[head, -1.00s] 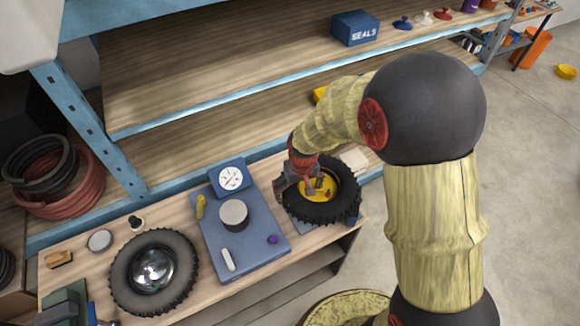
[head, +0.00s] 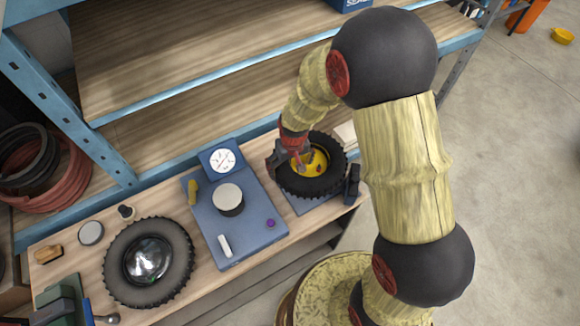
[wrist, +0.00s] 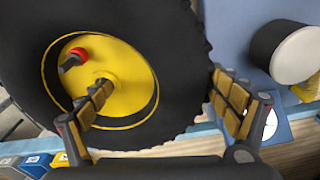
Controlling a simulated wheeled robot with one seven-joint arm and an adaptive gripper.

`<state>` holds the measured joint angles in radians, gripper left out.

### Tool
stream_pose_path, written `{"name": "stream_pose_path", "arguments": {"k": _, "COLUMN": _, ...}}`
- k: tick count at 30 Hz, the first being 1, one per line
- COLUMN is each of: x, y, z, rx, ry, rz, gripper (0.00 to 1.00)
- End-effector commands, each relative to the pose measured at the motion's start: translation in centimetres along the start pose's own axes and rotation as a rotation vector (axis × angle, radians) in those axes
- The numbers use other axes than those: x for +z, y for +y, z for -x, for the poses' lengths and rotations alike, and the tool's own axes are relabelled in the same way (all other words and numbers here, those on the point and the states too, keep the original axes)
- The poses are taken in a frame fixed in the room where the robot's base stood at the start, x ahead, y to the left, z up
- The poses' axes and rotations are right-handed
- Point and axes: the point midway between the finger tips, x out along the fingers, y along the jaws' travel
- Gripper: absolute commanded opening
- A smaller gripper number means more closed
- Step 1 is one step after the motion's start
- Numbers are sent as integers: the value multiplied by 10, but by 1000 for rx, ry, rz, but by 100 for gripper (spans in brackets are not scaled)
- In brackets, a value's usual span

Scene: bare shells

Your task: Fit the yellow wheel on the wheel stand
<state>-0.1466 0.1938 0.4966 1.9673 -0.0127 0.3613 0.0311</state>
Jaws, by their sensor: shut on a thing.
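The yellow wheel (head: 296,187), a black knobbly tyre with a yellow hub, is at the right end of the bench. My gripper (head: 290,160) is shut on its tyre. In the wrist view, one finger of my gripper (wrist: 165,110) lies over the yellow hub (wrist: 115,85) and the other is outside the tyre (wrist: 185,60). A red knob shows on the hub. A blue plate (head: 300,205) with a dark upright (head: 352,184) at its right, seemingly the wheel stand, shows below the wheel. The wheel hides much of it; I cannot tell whether they touch.
A blue gauge device (head: 250,240) with a grey drum (head: 229,198) stands left of the wheel. Another tyre with a silver hub (head: 150,263) lies further left. A blue shelf frame (head: 75,100) rises behind the bench. My arm crosses the right side.

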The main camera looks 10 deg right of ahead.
Motion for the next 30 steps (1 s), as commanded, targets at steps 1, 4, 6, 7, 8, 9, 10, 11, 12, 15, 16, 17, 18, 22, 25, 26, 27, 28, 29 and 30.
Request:
{"name": "stream_pose_path", "arguments": {"k": 1, "x": -2, "y": 0, "z": -1, "rx": 0, "ry": 4, "rz": 0, "gripper": 42}}
{"name": "stream_pose_path", "arguments": {"k": 4, "x": -2, "y": 0, "z": -3, "rx": 0, "ry": 5, "rz": 0, "gripper": 42}}
{"name": "stream_pose_path", "arguments": {"k": 6, "x": -1, "y": 0, "z": -6, "rx": 0, "ry": 5, "rz": 0, "gripper": 42}}
{"name": "stream_pose_path", "arguments": {"k": 7, "x": -1, "y": 0, "z": -7, "rx": 0, "ry": 5, "rz": 0, "gripper": 42}}
{"name": "stream_pose_path", "arguments": {"k": 8, "x": -1, "y": 0, "z": -8, "rx": 0, "ry": 5, "rz": 0, "gripper": 42}}
{"name": "stream_pose_path", "arguments": {"k": 9, "x": -1, "y": 0, "z": -11, "rx": 0, "ry": 5, "rz": 0, "gripper": 42}}
{"name": "stream_pose_path", "arguments": {"k": 10, "x": 0, "y": 0, "z": -12, "rx": 0, "ry": 5, "rz": 0, "gripper": 42}}
{"name": "stream_pose_path", "arguments": {"k": 11, "x": 0, "y": 0, "z": -15, "rx": 0, "ry": 5, "rz": 1, "gripper": 42}}
{"name": "stream_pose_path", "arguments": {"k": 12, "x": 0, "y": 0, "z": -18, "rx": 0, "ry": 5, "rz": 1, "gripper": 42}}
{"name": "stream_pose_path", "arguments": {"k": 15, "x": 2, "y": 0, "z": -26, "rx": 0, "ry": 4, "rz": 0, "gripper": 42}}
{"name": "stream_pose_path", "arguments": {"k": 16, "x": 2, "y": 0, "z": -28, "rx": 0, "ry": 4, "rz": 0, "gripper": 42}}
{"name": "stream_pose_path", "arguments": {"k": 17, "x": 2, "y": 0, "z": -31, "rx": 0, "ry": 4, "rz": 0, "gripper": 42}}
{"name": "stream_pose_path", "arguments": {"k": 18, "x": 3, "y": 0, "z": -34, "rx": 0, "ry": 3, "rz": 0, "gripper": 42}}
{"name": "stream_pose_path", "arguments": {"k": 22, "x": 4, "y": 0, "z": -45, "rx": 0, "ry": 4, "rz": 0, "gripper": 42}}
{"name": "stream_pose_path", "arguments": {"k": 25, "x": 4, "y": 0, "z": -52, "rx": 0, "ry": 5, "rz": 0, "gripper": 42}}
{"name": "stream_pose_path", "arguments": {"k": 26, "x": 4, "y": 0, "z": -53, "rx": 0, "ry": 5, "rz": 0, "gripper": 42}}
{"name": "stream_pose_path", "arguments": {"k": 27, "x": 5, "y": 0, "z": -55, "rx": 0, "ry": 5, "rz": 0, "gripper": 42}}
{"name": "stream_pose_path", "arguments": {"k": 28, "x": 5, "y": 0, "z": -56, "rx": 0, "ry": 5, "rz": 0, "gripper": 42}}
{"name": "stream_pose_path", "arguments": {"k": 29, "x": 5, "y": 0, "z": -57, "rx": 0, "ry": 5, "rz": 0, "gripper": 42}}
{"name": "stream_pose_path", "arguments": {"k": 30, "x": 5, "y": 0, "z": -58, "rx": 0, "ry": 5, "rz": 0, "gripper": 42}}
